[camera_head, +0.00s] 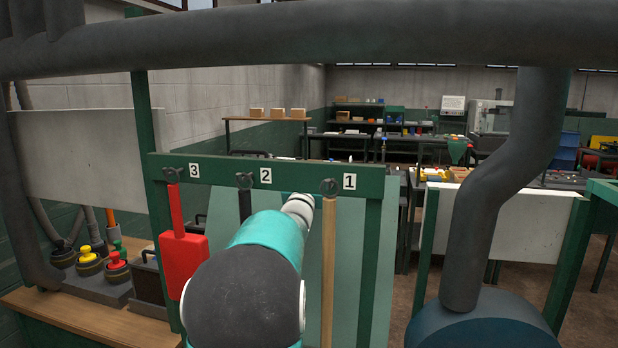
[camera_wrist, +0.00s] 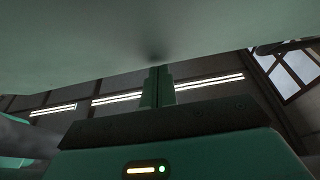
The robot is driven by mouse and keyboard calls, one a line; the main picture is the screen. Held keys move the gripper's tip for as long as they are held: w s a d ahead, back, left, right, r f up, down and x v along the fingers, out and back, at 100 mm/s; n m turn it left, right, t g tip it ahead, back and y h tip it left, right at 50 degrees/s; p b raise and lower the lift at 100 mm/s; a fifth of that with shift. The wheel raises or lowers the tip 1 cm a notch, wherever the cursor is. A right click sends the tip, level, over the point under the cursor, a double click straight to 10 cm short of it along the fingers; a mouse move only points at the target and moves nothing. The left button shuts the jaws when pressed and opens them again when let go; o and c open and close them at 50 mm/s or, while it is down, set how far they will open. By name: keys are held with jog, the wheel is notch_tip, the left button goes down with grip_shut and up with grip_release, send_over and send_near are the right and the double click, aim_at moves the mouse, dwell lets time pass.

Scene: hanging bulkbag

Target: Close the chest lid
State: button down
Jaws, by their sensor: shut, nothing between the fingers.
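A broad, flat grey-green panel (camera_head: 347,270) stands behind the numbered green rack in the head view. It looks like the raised chest lid, but I cannot be sure. The chest body is not clearly visible. In the wrist view a smooth pale green surface (camera_wrist: 120,35), perhaps the same panel, fills the top of the picture. My gripper (camera_wrist: 157,72) shows there with its green fingers together and empty, their tips close to that surface. I cannot tell if they touch it. In the head view my arm reaches forward towards the panel and hides the gripper.
The green rack (camera_head: 290,174) crosses in front, with a red tool (camera_head: 183,255) and a wooden pole (camera_head: 328,270) hanging from hooks. A thick grey pipe (camera_head: 490,190) stands at right. A wooden bench (camera_head: 80,318) with coloured knobs is at left. Cluttered worktables stand far back.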

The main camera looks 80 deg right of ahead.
jog(key=s+d+f+y, duration=0.2)
jog(key=d+f+y, duration=0.4)
jog(key=d+f, duration=1.5)
jog(key=shift+d+f+y, duration=0.2)
jog(key=shift+d+y, duration=0.1)
jog(key=shift+d, duration=0.8)
